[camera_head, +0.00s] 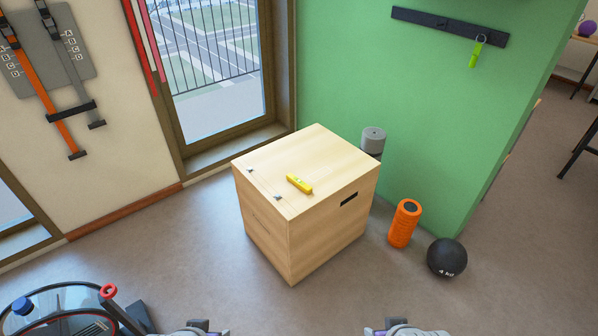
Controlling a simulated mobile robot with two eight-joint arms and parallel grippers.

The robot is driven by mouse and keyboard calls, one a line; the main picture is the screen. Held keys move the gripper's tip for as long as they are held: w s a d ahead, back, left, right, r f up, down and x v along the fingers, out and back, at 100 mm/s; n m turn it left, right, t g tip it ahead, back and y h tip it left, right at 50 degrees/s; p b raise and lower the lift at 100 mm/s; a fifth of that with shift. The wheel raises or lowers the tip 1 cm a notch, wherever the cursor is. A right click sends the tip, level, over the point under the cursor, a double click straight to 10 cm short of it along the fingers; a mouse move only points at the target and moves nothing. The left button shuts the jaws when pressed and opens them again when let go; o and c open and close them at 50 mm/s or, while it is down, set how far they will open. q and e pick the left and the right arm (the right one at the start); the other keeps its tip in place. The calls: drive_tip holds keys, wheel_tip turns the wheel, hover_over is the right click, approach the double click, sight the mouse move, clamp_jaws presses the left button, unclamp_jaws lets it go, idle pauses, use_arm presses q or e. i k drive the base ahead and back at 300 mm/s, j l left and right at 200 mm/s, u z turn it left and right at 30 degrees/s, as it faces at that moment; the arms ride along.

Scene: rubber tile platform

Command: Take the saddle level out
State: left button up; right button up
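A small yellow bar with a paler greenish patch, which looks like a level (299,184), lies on top of a light wooden box (264,222). The box's top is closed, with two small dark metal fittings near its left edge and a dark slot in its right side. The inside of the box is hidden. Only the upper parts of my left gripper (197,328) and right gripper (404,328) show at the bottom edge, well short of the box. Their fingers are not clearly visible, and I see nothing held.
An orange foam roller (404,223) and a black 4 kg ball (446,257) stand right of the box. A grey roll (373,141) is behind it. Exercise equipment (62,312) fills the lower left corner. The floor in front of the box is clear.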

sight(298, 183)
drive_tip(key=i+l+u, duration=0.1)
drive_tip(key=i+l, duration=0.2)
drive_tip(key=i+l+u, duration=0.1)
drive_tip(key=i+l, duration=0.25)
drive_tip(key=i+l+u, duration=0.1)
drive_tip(key=i+l, duration=0.3)
drive_tip(key=i+l+u, duration=0.1)
drive_tip(key=i+l, duration=0.25)
drive_tip(key=i+l+u, duration=0.1)
drive_tip(key=i+l, duration=0.2)
drive_tip(key=l, duration=0.2)
drive_tip(key=i+l+u, duration=0.1)
drive_tip(key=i+l, duration=0.2)
drive_tip(key=l, duration=0.15)
drive_tip(key=i+l, duration=0.25)
drive_tip(key=l, duration=0.2)
drive_tip(key=i+u, duration=0.05)
